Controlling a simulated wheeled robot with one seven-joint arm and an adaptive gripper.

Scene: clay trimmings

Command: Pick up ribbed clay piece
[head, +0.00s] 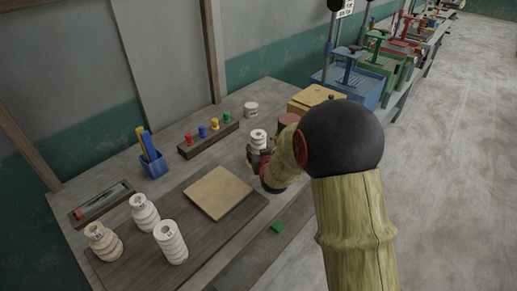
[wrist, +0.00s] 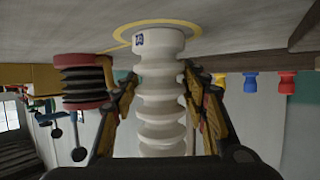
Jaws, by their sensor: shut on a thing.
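A white ribbed clay piece (wrist: 160,95) with a small blue mark fills the middle of the wrist view. My gripper (wrist: 160,78) is shut on it, with a finger on each side of its ribs. In the head view the held piece (head: 258,135) shows above my gripper (head: 258,155), near the back right of the table. In the wrist view its marked end lies over a yellow ring (wrist: 122,34) on the tabletop; I cannot tell whether it touches. Other ribbed pieces, white (head: 172,243), white (head: 144,213) and beige (head: 102,242), stand at the front left.
A tan board (head: 218,193) lies mid-table. A rack of coloured pegs (head: 209,139), a blue holder (head: 154,165) and a short white piece (head: 251,109) stand behind. A dark red ribbed object (wrist: 82,82) is close beside my gripper. A green block (head: 278,227) lies near the front edge.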

